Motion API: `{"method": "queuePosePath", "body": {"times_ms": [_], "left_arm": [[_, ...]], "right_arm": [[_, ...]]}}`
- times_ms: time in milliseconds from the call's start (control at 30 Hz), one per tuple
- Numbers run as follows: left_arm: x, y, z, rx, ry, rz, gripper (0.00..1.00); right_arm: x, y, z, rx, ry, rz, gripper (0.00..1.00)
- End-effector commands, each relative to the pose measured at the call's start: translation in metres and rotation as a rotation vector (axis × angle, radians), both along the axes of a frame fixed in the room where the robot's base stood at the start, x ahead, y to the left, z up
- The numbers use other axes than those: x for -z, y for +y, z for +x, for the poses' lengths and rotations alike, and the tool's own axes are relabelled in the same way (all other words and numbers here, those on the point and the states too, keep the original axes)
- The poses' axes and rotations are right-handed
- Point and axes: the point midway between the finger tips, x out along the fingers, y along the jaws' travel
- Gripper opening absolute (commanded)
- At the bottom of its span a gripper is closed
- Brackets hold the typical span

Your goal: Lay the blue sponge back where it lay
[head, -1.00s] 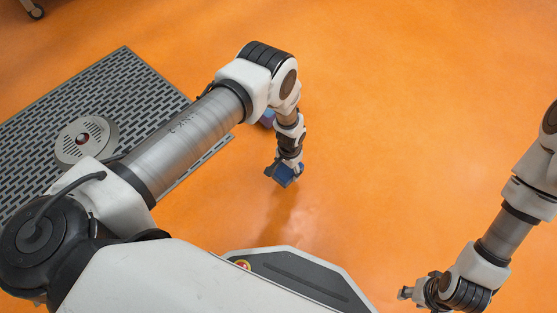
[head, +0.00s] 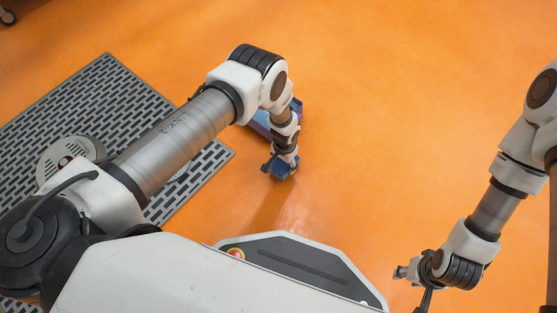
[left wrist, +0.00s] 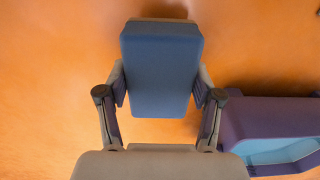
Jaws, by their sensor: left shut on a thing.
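The blue sponge (head: 280,168) is in my left gripper (head: 283,160), which points down over the orange floor. In the left wrist view the sponge (left wrist: 161,66) fills the space between the two fingers of the left gripper (left wrist: 160,88), with a finger pressed on each side. The gap between sponge and floor is hard to judge. My right gripper (head: 401,272) hangs at the lower right, away from the sponge; its fingers are too small to read.
A purple box with a light blue inside (left wrist: 270,118) stands just right of the left gripper in the wrist view. In the head view my arm partly hides this box (head: 261,121). Orange floor is clear between my arms.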

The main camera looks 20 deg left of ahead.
Motion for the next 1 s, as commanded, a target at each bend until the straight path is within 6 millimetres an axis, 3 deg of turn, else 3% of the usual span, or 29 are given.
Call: {"method": "queuePosePath", "body": {"times_ms": [33,67,433,467,500,533,867,1000], "left_arm": [[0.025,-0.002,-0.002,0.002,0.005,0.000,0.33],[0.027,-0.003,-0.001,0.002,0.005,0.001,0.33],[0.028,-0.003,0.000,0.002,0.006,0.001,0.33],[0.028,-0.003,0.000,0.002,0.005,0.001,0.69],[0.027,-0.003,0.000,0.002,0.005,0.001,0.83],[0.027,-0.003,0.000,0.002,0.005,0.001,0.91],[0.025,-0.003,0.000,0.002,0.005,0.001,0.91],[0.008,-0.003,0.001,0.002,0.005,0.001,0.91]], "right_arm": [[0.022,0.000,-0.002,0.002,0.004,0.000,0.40],[0.025,0.000,-0.002,0.003,0.004,0.000,0.40],[0.025,-0.001,-0.001,0.005,0.001,-0.001,0.40],[0.025,-0.001,-0.001,0.005,0.001,-0.001,0.40],[0.024,-0.001,-0.001,0.005,0.001,-0.001,0.40],[0.023,-0.001,-0.001,0.005,0.001,-0.001,0.40],[0.022,-0.001,-0.001,0.005,0.001,-0.001,0.40],[0.010,0.000,-0.001,0.003,0.002,0.000,0.40]]}}
